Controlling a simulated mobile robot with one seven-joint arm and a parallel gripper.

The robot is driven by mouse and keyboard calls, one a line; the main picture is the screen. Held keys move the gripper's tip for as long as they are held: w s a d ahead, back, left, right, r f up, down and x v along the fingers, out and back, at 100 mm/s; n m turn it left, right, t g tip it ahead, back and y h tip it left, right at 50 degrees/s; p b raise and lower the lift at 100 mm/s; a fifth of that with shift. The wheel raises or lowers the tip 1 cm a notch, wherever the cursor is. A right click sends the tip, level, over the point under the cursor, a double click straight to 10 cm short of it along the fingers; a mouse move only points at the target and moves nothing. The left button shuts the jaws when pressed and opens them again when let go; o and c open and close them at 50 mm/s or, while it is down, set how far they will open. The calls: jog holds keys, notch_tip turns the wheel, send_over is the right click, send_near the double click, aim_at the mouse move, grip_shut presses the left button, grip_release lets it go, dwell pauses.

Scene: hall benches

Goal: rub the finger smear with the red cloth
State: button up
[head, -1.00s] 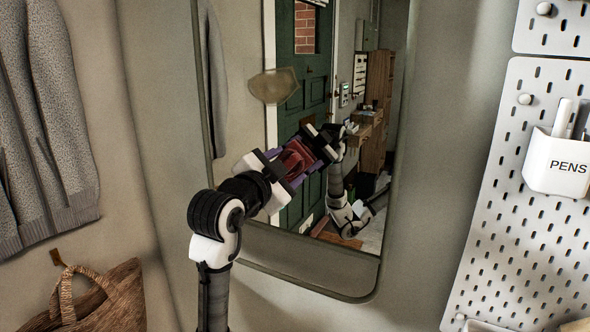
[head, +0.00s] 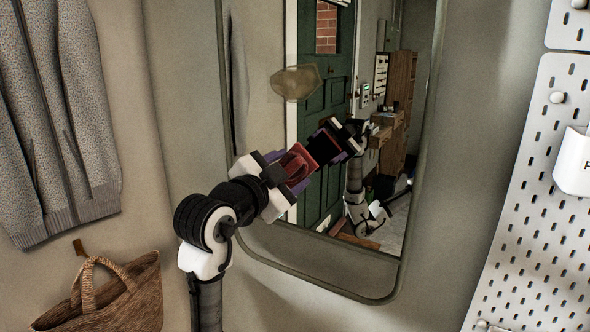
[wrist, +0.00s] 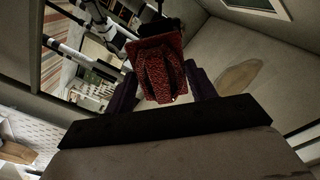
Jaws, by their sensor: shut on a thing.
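The finger smear (head: 296,82) is a brownish, translucent patch on the upper part of the wall mirror (head: 268,140). It also shows in the wrist view (wrist: 238,76), to the right of the cloth. My gripper (head: 297,170) is shut on the red cloth (head: 295,160), below the smear and apart from it. In the wrist view the cloth (wrist: 160,72) is a folded red piece between the two purple fingers. The reflection of my arm and the cloth shows in the mirror, to the right of the real gripper. I cannot tell the exact gap between cloth and glass.
A grey jacket (head: 55,110) hangs at the left, above a woven bag (head: 120,295). A white pegboard (head: 520,210) with a white holder (head: 574,162) is on the right. The green door and shelves are reflections in the mirror.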

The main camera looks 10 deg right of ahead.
jog(key=shift+s+a, duration=0.35)
jog(key=shift+v, duration=1.5)
